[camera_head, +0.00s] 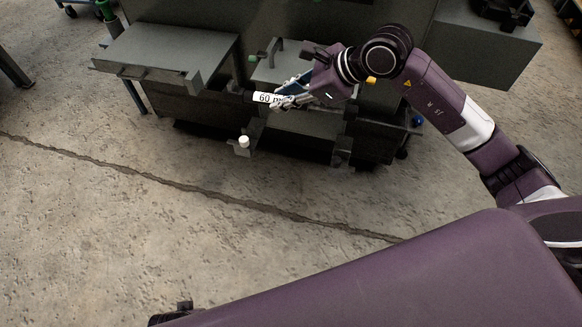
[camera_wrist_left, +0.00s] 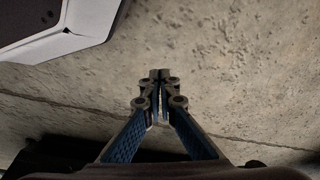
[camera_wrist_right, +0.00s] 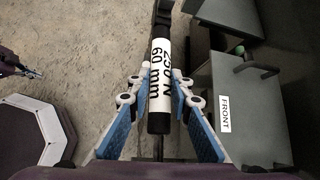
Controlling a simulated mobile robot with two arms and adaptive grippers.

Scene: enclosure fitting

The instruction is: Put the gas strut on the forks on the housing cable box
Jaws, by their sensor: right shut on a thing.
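The gas strut (camera_wrist_right: 159,85) is a dark rod with a white sleeve marked 250N 60 mm. My right gripper (camera_wrist_right: 160,75) is shut on it, with blue-padded fingers on both sides. In the head view the strut (camera_head: 265,98) lies nearly level in my right gripper (camera_head: 290,97), in front of a grey cabinet. A grey panel marked FRONT (camera_wrist_right: 222,113) is right of the strut in the right wrist view; it may belong to the housing cable box. I cannot make out the forks. My left gripper (camera_wrist_left: 160,76) is shut and empty over bare floor.
A grey box or shelf (camera_head: 165,55) juts out left of the strut. A small white-topped part (camera_head: 243,141) sticks out low at the cabinet's front. Another grey surface (camera_head: 485,45) is at upper right. The concrete floor (camera_head: 120,220) in front is clear.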

